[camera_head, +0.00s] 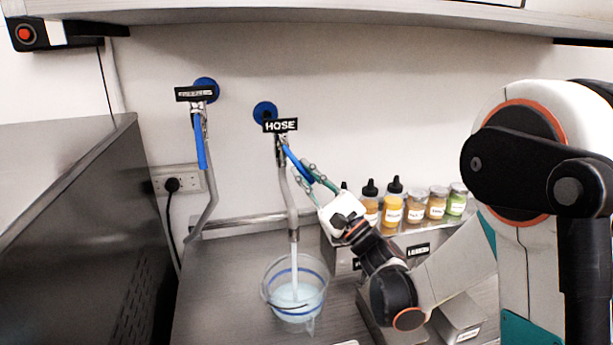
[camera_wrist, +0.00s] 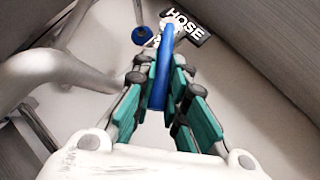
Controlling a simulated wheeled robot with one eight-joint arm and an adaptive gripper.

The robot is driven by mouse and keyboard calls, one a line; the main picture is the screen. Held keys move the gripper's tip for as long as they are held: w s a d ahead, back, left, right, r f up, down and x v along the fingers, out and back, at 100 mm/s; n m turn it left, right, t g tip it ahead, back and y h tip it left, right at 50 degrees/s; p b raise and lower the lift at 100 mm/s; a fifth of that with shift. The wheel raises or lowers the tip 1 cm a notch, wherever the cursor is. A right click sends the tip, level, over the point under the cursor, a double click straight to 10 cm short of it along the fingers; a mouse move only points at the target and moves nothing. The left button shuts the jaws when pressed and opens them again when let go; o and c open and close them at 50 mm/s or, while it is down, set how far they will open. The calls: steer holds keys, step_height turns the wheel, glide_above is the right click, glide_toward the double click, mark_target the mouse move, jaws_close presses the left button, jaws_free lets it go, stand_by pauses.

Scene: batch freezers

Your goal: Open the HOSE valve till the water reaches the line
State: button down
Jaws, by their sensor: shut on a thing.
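The HOSE valve has a black label reading HOSE (camera_head: 280,125) and a blue lever (camera_head: 294,160) that slants down to the right from the valve body. My gripper (camera_head: 308,178) is shut on the blue lever. In the wrist view the lever (camera_wrist: 163,70) lies between the teal finger pads, with the HOSE label (camera_wrist: 186,27) beyond. Water (camera_head: 294,255) runs from the spout into a clear bucket (camera_head: 268,272) below. The bucket has a blue line (camera_head: 296,270) around its upper part. The water surface in it shows below that line.
Several topping bottles and jars (camera_head: 392,208) stand on a steel shelf right of my gripper. A dark metal machine (camera_head: 85,225) fills the left side.

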steer(key=c, duration=1.6)
jaws_free()
steer(key=shift+s, duration=0.1)
steer(key=v, duration=0.7)
steer(key=shift+d, duration=0.15)
steer(key=shift+s+f, duration=0.1)
